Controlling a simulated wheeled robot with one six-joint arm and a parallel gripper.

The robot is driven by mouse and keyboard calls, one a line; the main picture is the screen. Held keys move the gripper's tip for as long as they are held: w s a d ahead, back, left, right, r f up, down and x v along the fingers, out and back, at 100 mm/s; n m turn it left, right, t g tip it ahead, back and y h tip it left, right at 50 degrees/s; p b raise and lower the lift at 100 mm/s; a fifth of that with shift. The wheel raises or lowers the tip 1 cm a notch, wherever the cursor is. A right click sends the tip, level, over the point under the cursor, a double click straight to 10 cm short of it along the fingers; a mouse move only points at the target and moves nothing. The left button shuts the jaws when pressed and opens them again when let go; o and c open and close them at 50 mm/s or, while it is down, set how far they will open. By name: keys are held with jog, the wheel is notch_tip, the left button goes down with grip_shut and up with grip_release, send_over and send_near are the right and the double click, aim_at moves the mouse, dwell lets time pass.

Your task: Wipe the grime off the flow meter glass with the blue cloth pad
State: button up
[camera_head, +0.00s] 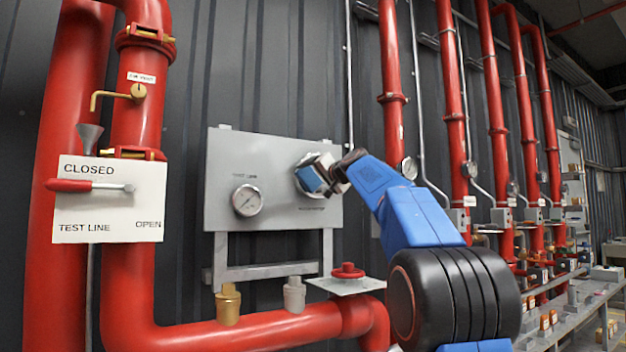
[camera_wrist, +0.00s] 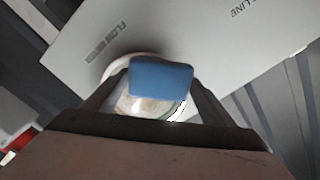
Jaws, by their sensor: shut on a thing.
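The blue cloth pad (camera_head: 311,178) is held in my gripper (camera_head: 328,176) in front of the grey gauge panel. In the wrist view the pad (camera_wrist: 160,78) sits between the two fingers of my gripper (camera_wrist: 160,85). The flow meter (camera_wrist: 146,106) is a round gauge behind the pad, which hides much of its glass. Brownish grime shows on the visible lower part of the glass. In the head view the flow meter (camera_head: 299,190) is mostly covered by the pad and gripper. I cannot tell whether the pad touches the glass.
The grey panel (camera_head: 270,205) also carries a second gauge (camera_head: 247,200) on the left. A red valve wheel (camera_head: 347,270) and brass cap (camera_head: 228,303) stand below it. A CLOSED/OPEN sign with a red lever (camera_head: 70,185) is at far left. Red pipes (camera_head: 391,80) rise behind my arm.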

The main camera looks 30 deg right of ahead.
aim_at(310, 168)
jog(key=shift+w, duration=0.55)
jog(key=shift+d+r, duration=0.95)
jog(key=shift+d, duration=4.65)
jog(key=shift+a, duration=5.65)
jog(key=shift+r, duration=0.75)
jog(key=shift+w+d, duration=0.2)
jog(key=shift+d, duration=2.35)
jog(key=d, duration=0.6)
